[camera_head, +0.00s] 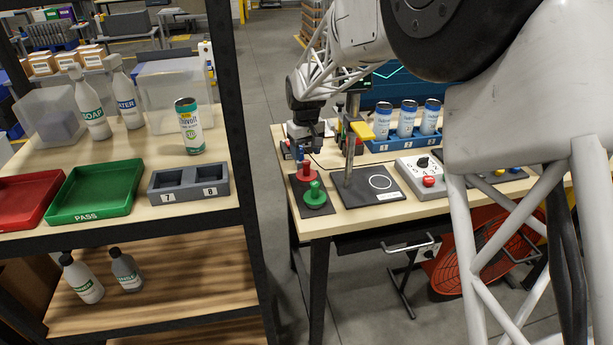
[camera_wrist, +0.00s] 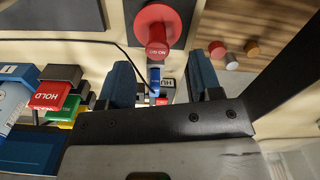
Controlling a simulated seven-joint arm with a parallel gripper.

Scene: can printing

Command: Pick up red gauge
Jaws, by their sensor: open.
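The red gauge (camera_head: 306,175), a round disc with an upright knob, stands on a black pad (camera_head: 318,209) at the work table's left end. In the wrist view the red gauge (camera_wrist: 157,22) is at the top centre, its handle pointing toward the gap between my fingers. A green gauge (camera_head: 314,196) stands in front of it on the same pad. My gripper (camera_head: 304,148) is just above and behind the red gauge in the head view. In the wrist view my gripper (camera_wrist: 160,78) has its two blue fingers apart, with the gauge beyond their tips, not gripped.
A post with a yellow top (camera_head: 361,131) stands on a black plate (camera_head: 387,194) right of the gauges. A blue rack (camera_head: 400,142) holds cans behind. A grey control box (camera_head: 423,175) is further right. A shelf with a green tray (camera_head: 93,193) stands left, across a floor gap.

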